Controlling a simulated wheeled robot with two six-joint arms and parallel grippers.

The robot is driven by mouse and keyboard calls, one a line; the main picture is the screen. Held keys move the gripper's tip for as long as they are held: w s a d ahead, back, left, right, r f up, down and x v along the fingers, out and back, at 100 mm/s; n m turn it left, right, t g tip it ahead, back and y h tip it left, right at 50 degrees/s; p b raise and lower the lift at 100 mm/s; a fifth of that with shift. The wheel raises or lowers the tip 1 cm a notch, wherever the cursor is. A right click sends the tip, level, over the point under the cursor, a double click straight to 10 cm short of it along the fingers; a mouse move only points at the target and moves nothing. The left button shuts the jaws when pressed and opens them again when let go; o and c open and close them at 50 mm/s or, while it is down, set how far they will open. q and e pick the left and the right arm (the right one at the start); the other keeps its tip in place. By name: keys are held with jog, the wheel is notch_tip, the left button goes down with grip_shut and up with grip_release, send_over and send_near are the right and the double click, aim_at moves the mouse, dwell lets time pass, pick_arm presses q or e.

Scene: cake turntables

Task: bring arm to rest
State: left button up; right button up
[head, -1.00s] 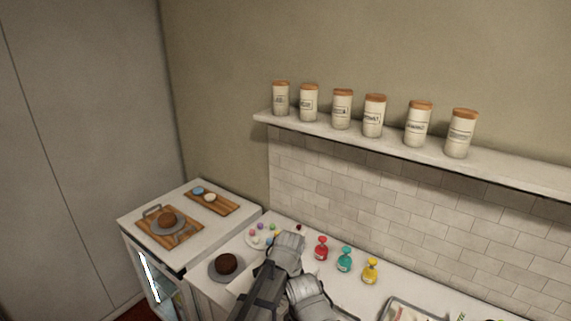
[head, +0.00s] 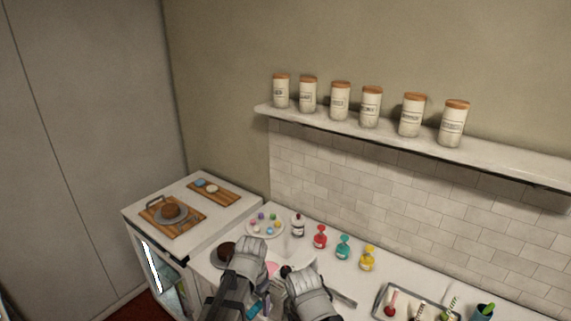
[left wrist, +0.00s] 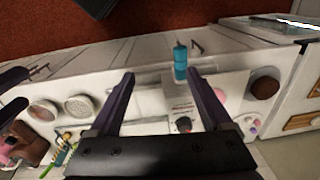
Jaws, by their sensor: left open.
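My left gripper (left wrist: 163,88) is open in the left wrist view, with its two dark purple fingers spread and nothing held. In the head view, grey links of my arm (head: 246,262) hang over the counter's front, and the fingertips cannot be made out there.
The counter holds a chocolate cake (head: 227,250), a plate of coloured balls (head: 265,226), red (head: 320,238), teal (head: 343,247) and yellow (head: 368,259) bottles, and a tray (head: 384,312). A jar shelf (head: 390,135) runs above. Air left of the cabinet is free.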

pick_arm(q)
jog(key=s+a+n, duration=0.7)
jog(key=a+n, duration=0.1)
jog(key=a, duration=0.1)
jog(key=s+d+f+m+b, duration=0.2)
jog(key=d+f+b, duration=0.3)
jog(key=f+b, duration=0.4)
jog(key=s+d+f+m+g+y+b, duration=0.1)
jog(key=s+d+f+m+b, duration=0.1)
jog(key=d+f+b, duration=0.4)
notch_tip(320, 180, down, 4)
jog(key=b, duration=0.3)
jog(key=shift+s+d+r+b, duration=0.2)
jog(key=shift+s+r+b, duration=0.1)
jog(key=shift+s, duration=0.1)
